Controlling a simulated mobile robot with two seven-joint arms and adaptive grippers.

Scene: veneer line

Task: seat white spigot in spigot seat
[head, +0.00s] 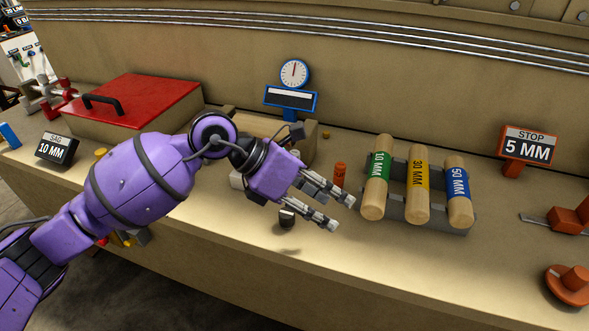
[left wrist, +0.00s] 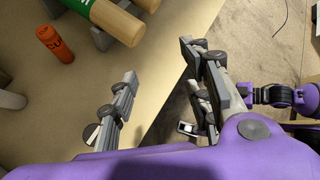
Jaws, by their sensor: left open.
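My left gripper (head: 342,212) is open, with nothing between its fingers, over the front of the bench. The left wrist view shows its two fingers (left wrist: 158,60) spread apart over bare bench and the bench edge. A pale, whitish piece (head: 236,181) stands behind my left wrist, mostly hidden. A whitish rounded piece (left wrist: 10,99) is cut off at the left edge of the left wrist view; it may be the white spigot, but I cannot be sure. I cannot make out the spigot seat.
An orange cylinder (head: 340,174) stands beyond the fingers. Three labelled wooden rollers (head: 417,187) lie on a grey rack to its right. A red-lidded box (head: 150,99), a blue dial scale (head: 291,99) and a red stop sign (head: 528,148) stand farther off.

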